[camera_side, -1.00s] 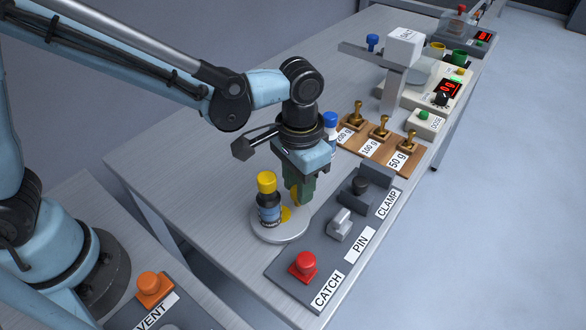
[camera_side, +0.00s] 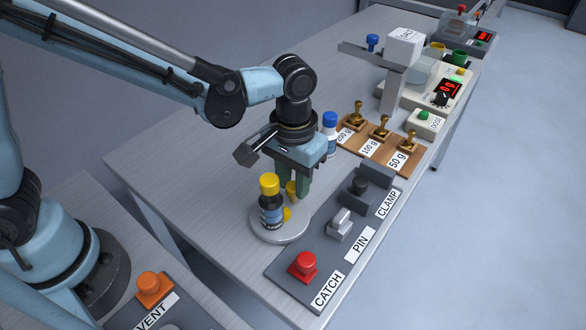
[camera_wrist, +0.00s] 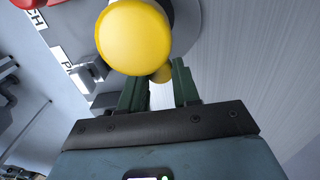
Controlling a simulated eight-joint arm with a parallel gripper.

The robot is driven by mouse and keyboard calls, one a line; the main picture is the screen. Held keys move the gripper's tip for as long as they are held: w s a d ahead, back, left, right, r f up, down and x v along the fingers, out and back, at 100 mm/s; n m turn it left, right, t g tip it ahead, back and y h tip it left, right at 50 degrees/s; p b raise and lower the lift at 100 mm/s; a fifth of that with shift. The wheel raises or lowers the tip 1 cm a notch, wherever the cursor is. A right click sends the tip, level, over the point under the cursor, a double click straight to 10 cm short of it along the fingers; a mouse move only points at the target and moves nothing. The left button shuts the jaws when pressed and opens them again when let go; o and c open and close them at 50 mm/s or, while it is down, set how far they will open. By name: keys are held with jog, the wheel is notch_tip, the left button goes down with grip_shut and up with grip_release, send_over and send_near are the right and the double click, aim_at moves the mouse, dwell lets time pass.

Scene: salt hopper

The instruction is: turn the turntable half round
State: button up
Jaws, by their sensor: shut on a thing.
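The turntable (camera_side: 291,230) is a small light grey disc on the bench top. A dark bottle (camera_side: 270,212) with a yellow cap stands upright on its left part; its cap fills the upper middle of the wrist view (camera_wrist: 133,38). My gripper (camera_side: 292,192) points down over the disc, just behind and right of the bottle. Its green fingers are shut on a yellow peg (camera_side: 291,187), which shows partly between them in the wrist view (camera_wrist: 162,74). The bottle hides part of the peg. Another yellow patch shows low on the disc beside the bottle.
A dark panel to the right carries a red CATCH button (camera_side: 302,265), a grey PIN lever (camera_side: 340,222) and a CLAMP block (camera_side: 358,190). A blue-capped bottle (camera_side: 330,136) and a wooden rack of brass weights (camera_side: 381,144) stand behind. Bench left of the turntable is clear.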

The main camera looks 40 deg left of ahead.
jog(key=shift+a, duration=0.1)
jog(key=o, duration=1.1)
jog(key=shift+c, duration=0.2)
jog(key=shift+r, duration=0.1)
notch_tip(320, 180, up, 12)
jog(key=s+a+f+t, duration=0.1)
jog(key=s+a+t, duration=0.1)
jog(key=a, duration=0.7)
jog(key=s+a+f+t, duration=0.2)
jog(key=a+t, duration=0.3)
jog(key=a, duration=0.3)
jog(key=shift+s+a+f, duration=0.15)
jog(key=shift+s+a, duration=0.25)
jog(key=shift+s, duration=0.1)
